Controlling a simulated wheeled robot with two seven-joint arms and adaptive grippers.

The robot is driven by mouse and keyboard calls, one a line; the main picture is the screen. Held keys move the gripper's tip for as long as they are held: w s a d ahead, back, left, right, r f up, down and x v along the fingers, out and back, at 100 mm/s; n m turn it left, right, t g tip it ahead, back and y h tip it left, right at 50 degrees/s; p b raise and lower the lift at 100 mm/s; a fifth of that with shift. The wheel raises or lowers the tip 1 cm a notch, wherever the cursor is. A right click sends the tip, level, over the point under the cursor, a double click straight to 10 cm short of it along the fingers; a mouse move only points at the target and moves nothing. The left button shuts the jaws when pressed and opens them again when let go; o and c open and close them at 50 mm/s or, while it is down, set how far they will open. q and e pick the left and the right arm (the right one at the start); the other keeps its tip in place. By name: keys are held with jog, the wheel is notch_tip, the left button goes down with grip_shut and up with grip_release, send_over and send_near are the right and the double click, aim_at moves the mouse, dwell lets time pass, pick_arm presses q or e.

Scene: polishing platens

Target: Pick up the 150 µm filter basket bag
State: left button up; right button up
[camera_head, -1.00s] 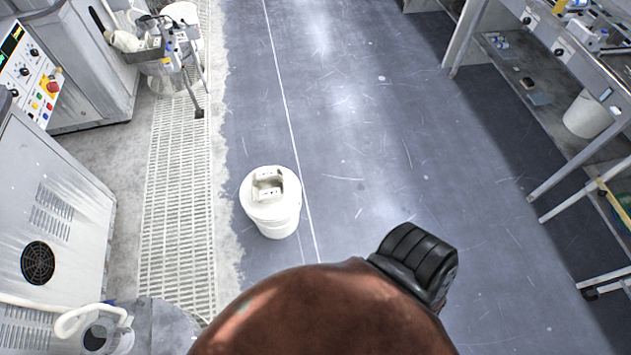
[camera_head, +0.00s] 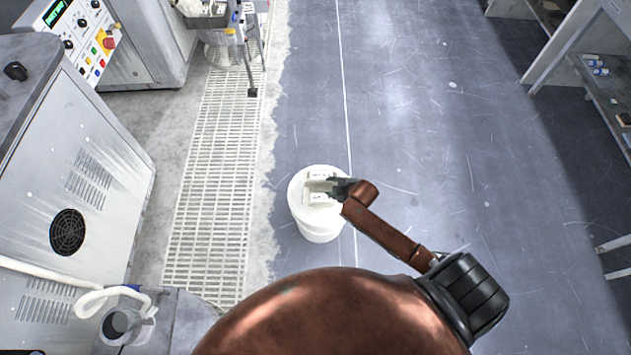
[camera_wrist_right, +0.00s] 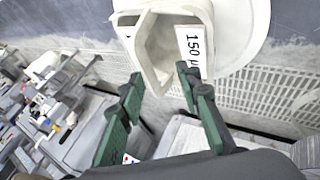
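The 150 µm filter basket bag (camera_head: 317,197) is a white, open-topped holder on the lid of a white bucket (camera_head: 318,228) on the floor. In the right wrist view the basket (camera_wrist_right: 150,45) shows its label, which reads "150 µ" before it is cut off by a finger. My right gripper (camera_head: 338,187) reaches it from the right in the head view and covers part of it. In the wrist view its green fingers (camera_wrist_right: 162,82) are apart, with the near corner of the basket between their tips. I cannot tell whether they touch it. My left gripper is not in view.
A grey machine cabinet (camera_head: 75,170) stands at the left, with a pale floor grating (camera_head: 213,190) beside it. A white hose (camera_head: 100,297) lies at the lower left. A shelf rack (camera_head: 590,70) stands at the right. The blue-grey floor around the bucket is clear.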

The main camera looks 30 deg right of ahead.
aim_at(322, 181)
jog(key=w, duration=0.1)
jog(key=w+a+r, duration=0.1)
jog(key=shift+w+n, duration=0.3)
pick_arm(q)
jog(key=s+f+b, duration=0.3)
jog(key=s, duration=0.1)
pick_arm(e)
jog(key=x, duration=0.5)
jog(key=shift+s+d+f, duration=0.2)
jog(key=shift+s+d, duration=0.05)
jog(key=shift+d, duration=0.1)
jog(key=shift+w+f+b, duration=0.45)
jog(key=shift+w+f, duration=0.05)
jog(key=shift+w, duration=0.05)
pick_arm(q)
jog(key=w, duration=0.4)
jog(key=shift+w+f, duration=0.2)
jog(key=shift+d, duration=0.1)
pick_arm(e)
jog(key=shift+r, duration=0.1)
jog(key=shift+a, duration=0.1)
grip_shut()
